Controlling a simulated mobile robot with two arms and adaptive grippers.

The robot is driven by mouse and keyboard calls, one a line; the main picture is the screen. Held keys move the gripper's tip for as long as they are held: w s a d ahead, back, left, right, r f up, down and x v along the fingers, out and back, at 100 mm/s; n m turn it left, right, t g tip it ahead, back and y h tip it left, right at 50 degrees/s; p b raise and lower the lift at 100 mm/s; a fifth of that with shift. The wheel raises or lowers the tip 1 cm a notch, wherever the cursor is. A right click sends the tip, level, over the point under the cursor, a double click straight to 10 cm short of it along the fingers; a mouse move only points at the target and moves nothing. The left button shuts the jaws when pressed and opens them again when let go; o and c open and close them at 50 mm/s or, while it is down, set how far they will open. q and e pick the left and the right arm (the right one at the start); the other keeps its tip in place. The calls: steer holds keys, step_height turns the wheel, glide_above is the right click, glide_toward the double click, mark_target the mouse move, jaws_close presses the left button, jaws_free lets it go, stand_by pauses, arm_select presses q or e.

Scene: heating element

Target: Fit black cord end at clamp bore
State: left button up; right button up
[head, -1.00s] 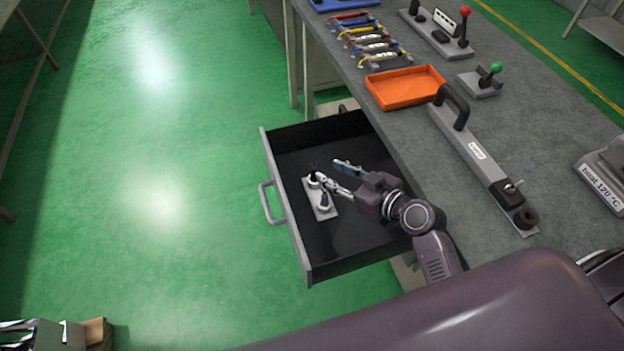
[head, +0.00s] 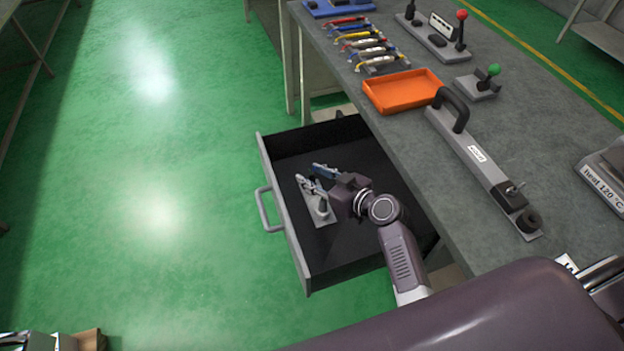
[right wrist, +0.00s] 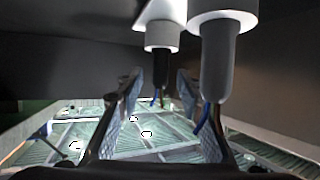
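My right gripper (head: 317,178) is inside the open drawer, its two fingers spread. In the right wrist view its fingers (right wrist: 158,95) stand apart, and one dark cord end (right wrist: 158,65) with thin wires at its tip shows between them; I see no grip on it. A second dark cord end (right wrist: 215,65) with blue and brown wires shows larger, beside the fingers. Both sit in white collars on a light plate (head: 322,221), partly hidden by the gripper in the head view. No clamp bore can be made out for certain. My left gripper is out of view.
The black drawer (head: 345,240) has raised walls around the gripper. On the grey bench (head: 440,165) are an orange tray (head: 403,91), a long bar with a black handle (head: 480,155), a green-knobbed lever (head: 493,71) and a labelled heater (head: 605,180).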

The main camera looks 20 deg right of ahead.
steer(key=shift+w+f, duration=0.1)
steer(key=shift+w, duration=0.1)
steer(key=shift+c, duration=0.7)
jaws_close()
